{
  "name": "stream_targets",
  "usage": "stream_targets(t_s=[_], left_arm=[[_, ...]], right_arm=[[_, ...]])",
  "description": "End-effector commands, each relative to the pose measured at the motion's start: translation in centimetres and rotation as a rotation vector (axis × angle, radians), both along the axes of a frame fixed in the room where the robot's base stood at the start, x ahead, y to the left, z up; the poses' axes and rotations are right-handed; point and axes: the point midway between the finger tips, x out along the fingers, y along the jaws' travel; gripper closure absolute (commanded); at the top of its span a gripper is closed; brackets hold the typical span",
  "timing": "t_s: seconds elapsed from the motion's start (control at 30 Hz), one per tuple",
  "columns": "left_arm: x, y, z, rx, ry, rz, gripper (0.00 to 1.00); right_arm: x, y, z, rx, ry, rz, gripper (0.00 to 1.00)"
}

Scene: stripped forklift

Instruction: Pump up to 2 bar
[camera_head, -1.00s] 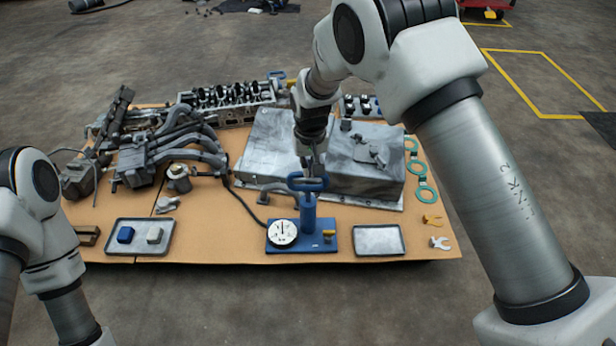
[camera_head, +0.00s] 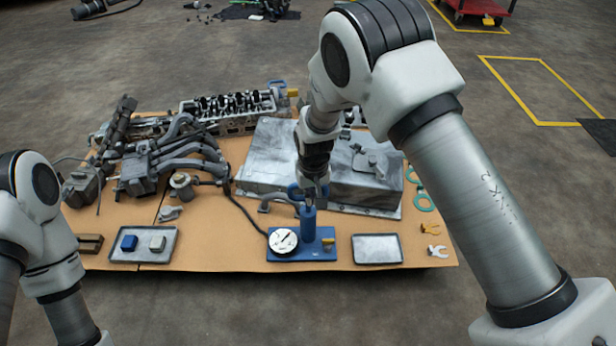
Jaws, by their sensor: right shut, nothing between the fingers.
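The blue hand pump stands upright on its blue base plate (camera_head: 318,254) at the front of the table. Its cylinder (camera_head: 308,225) rises from the plate, with the blue handle (camera_head: 293,190) at the top, partly hidden by my right gripper. The round white gauge (camera_head: 283,241) sits on the left of the plate. Its needle points to the upper right; the numbers are too small to read. My right gripper (camera_head: 311,197) is shut with nothing between its fingers, low at the handle; contact is hard to tell. My left gripper is out of view; only its arm shows at the left.
A tray with two small blocks (camera_head: 170,256) lies left of the pump, an empty tray (camera_head: 377,249) right of it. A grey metal cover (camera_head: 265,160) and dark engine parts (camera_head: 150,170) stand behind. Yellow (camera_head: 430,229) and silver (camera_head: 436,249) clips lie at the right edge.

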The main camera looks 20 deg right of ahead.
Motion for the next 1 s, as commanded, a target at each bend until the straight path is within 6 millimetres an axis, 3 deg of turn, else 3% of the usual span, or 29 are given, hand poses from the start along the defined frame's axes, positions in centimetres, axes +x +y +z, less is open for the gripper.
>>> stream_targets(t_s=[0.4,0.57,0.8,1.0], left_arm=[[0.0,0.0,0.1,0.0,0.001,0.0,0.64],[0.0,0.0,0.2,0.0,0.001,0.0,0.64],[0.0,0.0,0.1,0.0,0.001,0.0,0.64],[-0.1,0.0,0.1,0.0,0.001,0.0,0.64]], right_arm=[[-0.2,0.0,0.8,0.0,-0.004,0.0,1.0],[-0.4,0.1,3.6,0.0,-0.006,0.0,1.0],[-1.0,0.1,9.2,0.0,-0.005,0.0,1.0],[-1.3,0.1,11.6,0.0,-0.002,0.0,1.0]])
